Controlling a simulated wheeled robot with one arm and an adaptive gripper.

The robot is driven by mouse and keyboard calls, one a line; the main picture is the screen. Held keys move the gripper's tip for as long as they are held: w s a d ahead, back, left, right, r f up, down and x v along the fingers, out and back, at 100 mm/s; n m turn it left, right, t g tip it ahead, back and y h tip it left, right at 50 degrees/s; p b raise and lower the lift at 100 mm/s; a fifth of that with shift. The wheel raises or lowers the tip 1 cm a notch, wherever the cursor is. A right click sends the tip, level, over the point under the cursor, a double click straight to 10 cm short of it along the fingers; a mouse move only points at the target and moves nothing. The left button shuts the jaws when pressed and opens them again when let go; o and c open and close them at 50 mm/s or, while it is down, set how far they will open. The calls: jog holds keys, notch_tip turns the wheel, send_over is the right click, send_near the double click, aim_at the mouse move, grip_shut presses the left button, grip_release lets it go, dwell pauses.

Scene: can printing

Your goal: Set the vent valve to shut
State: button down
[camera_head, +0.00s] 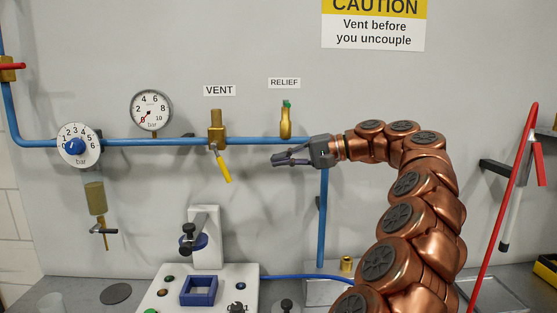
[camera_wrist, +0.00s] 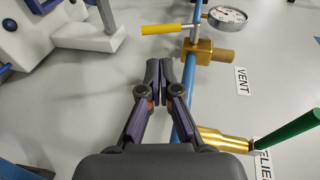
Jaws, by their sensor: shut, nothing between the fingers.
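The vent valve (camera_head: 217,128) is a brass body on the horizontal blue pipe, under a VENT label (camera_head: 219,90). Its yellow handle (camera_head: 224,168) hangs down, tilted a little right, across the pipe's line rather than along it. In the wrist view the brass valve (camera_wrist: 210,52) is ahead and right, with the yellow handle (camera_wrist: 162,29) pointing left. My gripper (camera_head: 274,159) is right of the handle, apart from it, just below the pipe. Its fingers (camera_wrist: 159,70) are together and empty in the wrist view.
The brass relief valve (camera_head: 286,123) with a green top stands close above my gripper. A pressure gauge (camera_head: 151,110) and a blue regulator knob (camera_head: 75,146) are to the left. A white fixture (camera_head: 205,225) stands below the vent valve. The wall between handle and gripper is clear.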

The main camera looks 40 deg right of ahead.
aim_at(222, 162)
jog(key=p+x, duration=0.3)
jog(key=x, duration=0.9)
jog(key=shift+p, duration=0.35)
jog(key=shift+w+f, duration=0.15)
